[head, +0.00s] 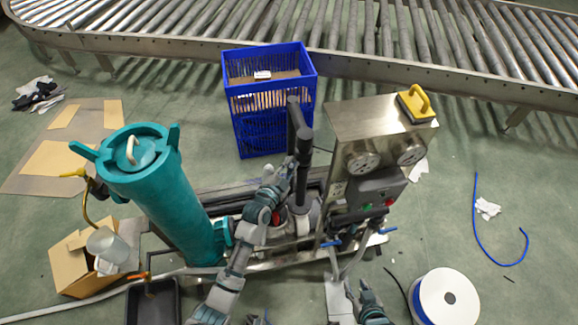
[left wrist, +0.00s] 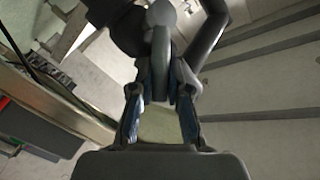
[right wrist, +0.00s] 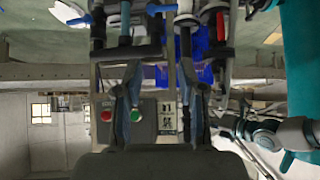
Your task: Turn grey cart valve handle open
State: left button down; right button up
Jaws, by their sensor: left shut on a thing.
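My left gripper (head: 290,172) reaches in beside the dark grey pipe (head: 301,140) on the cart. In the left wrist view its fingers (left wrist: 161,82) are shut on a flat grey valve handle (left wrist: 161,50), with one finger on each side. The handle runs up to a dark valve body (left wrist: 125,28). In the head view the handle is mostly hidden by the gripper and pipe. My right gripper (head: 370,300) is low, in front of the cart's panel. In the right wrist view its fingers (right wrist: 158,85) are apart with nothing held.
The steel gauge box (head: 368,120) stands right of the pipe, with blue-handled valves (head: 330,243) below. A teal cylinder (head: 165,195) stands left. A blue crate (head: 262,125) is behind. A white-and-blue spool (head: 447,298) stands at lower right.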

pick_arm(q)
jog(key=r+p, duration=0.1)
jog(key=p, duration=0.1)
jog(key=r+g+p, duration=0.1)
jog(key=p, duration=0.1)
jog(key=shift+w+a+n, duration=0.1)
jog(key=shift+w+n, duration=0.2)
jog(key=shift+n, duration=0.1)
pick_arm(e)
jog(key=s+d+f+g+h, duration=0.2)
jog(key=s+d+f+g, duration=0.1)
jog(key=s+f+g, duration=0.4)
pick_arm(q)
jog(key=p, duration=0.1)
jog(key=n+g+p, duration=0.1)
jog(key=p, duration=0.1)
jog(key=shift+w+a+f, duration=0.1)
jog(key=shift+w, duration=0.25)
jog(key=shift+f+g+y, duration=0.15)
jog(key=shift+g+y, duration=0.15)
pick_arm(e)
jog(key=s+f, duration=0.3)
jog(key=f, duration=0.5)
jog(key=shift+s+d, duration=0.2)
jog(key=shift+s, duration=0.05)
